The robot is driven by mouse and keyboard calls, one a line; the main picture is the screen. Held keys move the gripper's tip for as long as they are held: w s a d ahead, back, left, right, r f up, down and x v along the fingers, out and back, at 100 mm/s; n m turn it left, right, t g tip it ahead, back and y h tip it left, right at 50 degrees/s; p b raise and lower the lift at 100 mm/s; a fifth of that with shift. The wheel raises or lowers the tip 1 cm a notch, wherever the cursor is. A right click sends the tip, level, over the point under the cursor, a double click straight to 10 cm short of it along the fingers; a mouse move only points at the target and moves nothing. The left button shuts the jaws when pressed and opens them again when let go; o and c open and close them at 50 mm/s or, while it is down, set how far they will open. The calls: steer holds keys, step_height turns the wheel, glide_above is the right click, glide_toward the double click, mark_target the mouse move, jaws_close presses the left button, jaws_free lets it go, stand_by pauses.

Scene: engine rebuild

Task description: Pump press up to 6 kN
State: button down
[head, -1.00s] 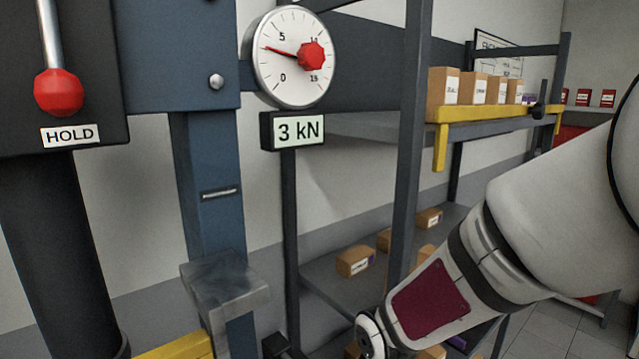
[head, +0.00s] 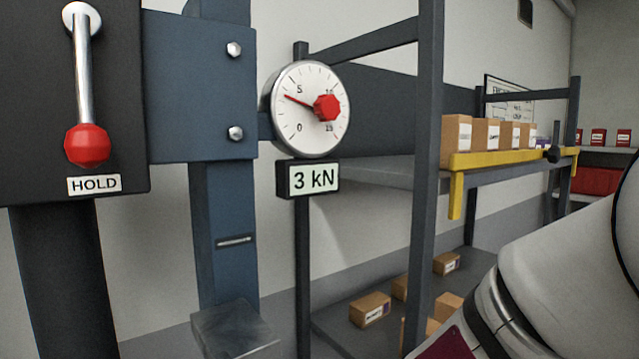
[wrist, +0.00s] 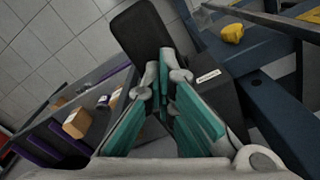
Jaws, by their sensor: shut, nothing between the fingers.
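The press gauge (head: 303,132) is a round white dial with a red hub, its needle a little below the 5 mark. The display (head: 314,178) under it reads 3 kN. A lever with a red knob (head: 87,146) hangs straight down above a HOLD label (head: 94,184). In the wrist view my gripper (wrist: 170,80) is shut and empty, its teal-padded fingers together. A black rounded pad (wrist: 144,38) lies just beyond the fingertips, beside a dark box with a white label (wrist: 225,95); I cannot tell whether they touch. My gripper is outside the head view.
The blue press column (head: 222,220) stands in the middle left, with a grey metal block (head: 232,330) low on it. A grey shelf rack (head: 425,160) with cardboard boxes (head: 456,140) and a yellow rail (head: 500,160) is behind. Blue beams (wrist: 270,115) fill the wrist view's right.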

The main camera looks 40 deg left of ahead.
steer(key=shift+f, duration=0.15)
steer(key=shift+f, duration=1.1)
stand_by(0.8)
steer(key=shift+f+b, duration=0.3)
steer(key=shift+f, duration=0.8)
stand_by(0.6)
steer(key=shift+f, duration=0.3)
